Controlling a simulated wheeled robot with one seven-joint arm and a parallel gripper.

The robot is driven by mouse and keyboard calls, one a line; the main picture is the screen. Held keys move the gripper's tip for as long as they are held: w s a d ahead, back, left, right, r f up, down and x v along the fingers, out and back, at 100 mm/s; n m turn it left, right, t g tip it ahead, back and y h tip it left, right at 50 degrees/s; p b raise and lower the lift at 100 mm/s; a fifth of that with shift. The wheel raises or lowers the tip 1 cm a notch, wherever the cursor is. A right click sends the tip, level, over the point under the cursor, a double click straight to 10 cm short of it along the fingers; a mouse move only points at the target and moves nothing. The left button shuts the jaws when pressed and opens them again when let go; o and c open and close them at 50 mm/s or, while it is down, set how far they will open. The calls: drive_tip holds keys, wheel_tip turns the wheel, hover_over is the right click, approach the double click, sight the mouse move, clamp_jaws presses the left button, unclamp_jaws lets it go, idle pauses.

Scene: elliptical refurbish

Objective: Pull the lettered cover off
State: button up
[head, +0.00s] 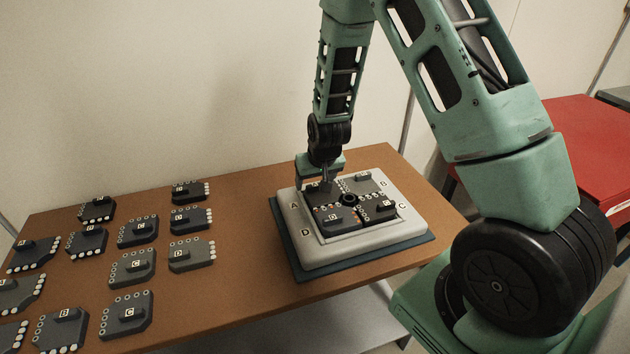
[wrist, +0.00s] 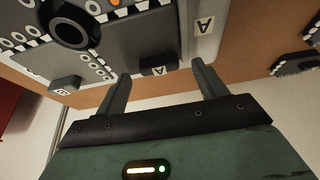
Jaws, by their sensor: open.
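A pale fixture (head: 300,250) on a dark base holds several dark lettered covers around a black central ring (head: 349,199). The ring also shows in the wrist view (wrist: 72,30). Letters A, B, C and D are printed on its frame. The cover by the frame's A (wrist: 135,40) carries a raised block labelled A (wrist: 158,70). My gripper (wrist: 160,68) is open, with its fingertips on either side of that block; contact is unclear. In the head view, my gripper (head: 325,181) is over the far-left cover and partly hides it. Another cover (head: 336,219) lies at the front.
Several loose dark lettered plates lie on the brown table's left half, among them one plate (head: 131,267) near the middle and another (head: 190,190) at the back. Bare table (head: 245,240) separates them from the fixture. A wall stands behind; a red surface (head: 585,140) is at right.

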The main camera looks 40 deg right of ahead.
drive_tip(key=shift+w+f, duration=0.2)
drive_tip(key=shift+f, duration=0.35)
clamp_jaws()
